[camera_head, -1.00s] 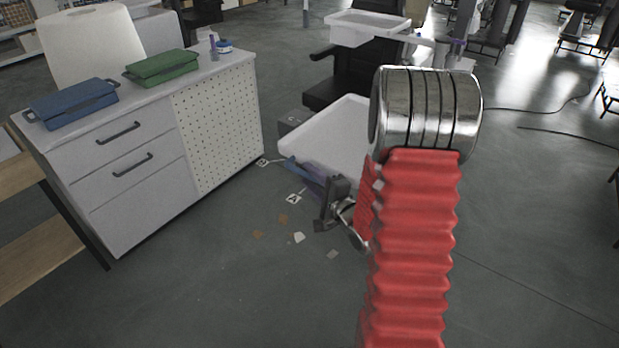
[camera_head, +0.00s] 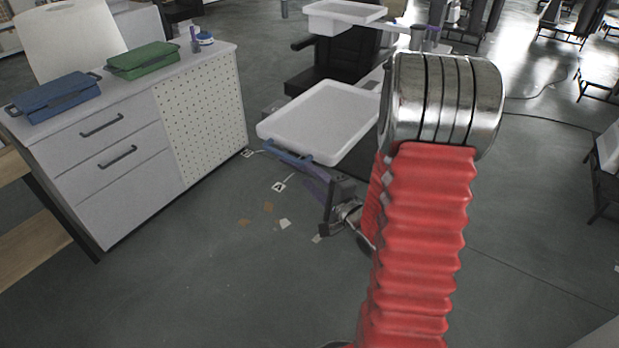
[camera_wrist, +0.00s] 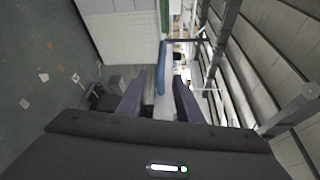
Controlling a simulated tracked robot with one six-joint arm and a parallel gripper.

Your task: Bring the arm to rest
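My arm, with a red ribbed sleeve and metal joint (camera_head: 445,105), stands upright at the right of the head view. My gripper (camera_head: 312,183) is low beside it, just below the near edge of a white tray (camera_head: 325,115) with a blue handle (camera_head: 290,154). In the wrist view, the two dark purple fingers of my gripper (camera_wrist: 160,76) are apart. The blue handle (camera_wrist: 162,65) shows in line with the gap, seemingly beyond the fingertips. I see nothing gripped. What bears the tray is mostly hidden.
A white cabinet (camera_head: 140,170) stands left, with a blue case (camera_head: 55,97) and green case (camera_head: 143,60) on top. A second white tray (camera_head: 343,16) is behind, near a black chair (camera_head: 335,75).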

